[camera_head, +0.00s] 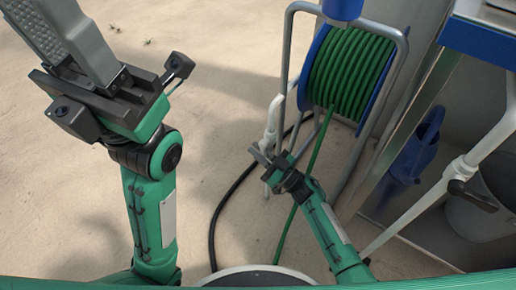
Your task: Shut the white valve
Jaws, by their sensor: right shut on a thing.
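What looks like the white valve (271,122), a slim white fitting, stands at the left side of the hose reel. My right gripper (264,157) is at its lower end, with dark fingers shut on it. The fingers hide the part they grip, so the valve's exact setting cannot be read. My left gripper (68,40) is at the upper left, close to the camera and well away from the valve. Its long grey fingers run out of the picture, and their tips are cut off.
A blue reel with green hose (350,65) sits in a grey tube frame (287,40). A black hose (222,205) lies on the sandy floor. At the right are a blue watering can (412,155), a grey bucket (480,215) and a white pipe with a dark handle (472,196). Floor at left is open.

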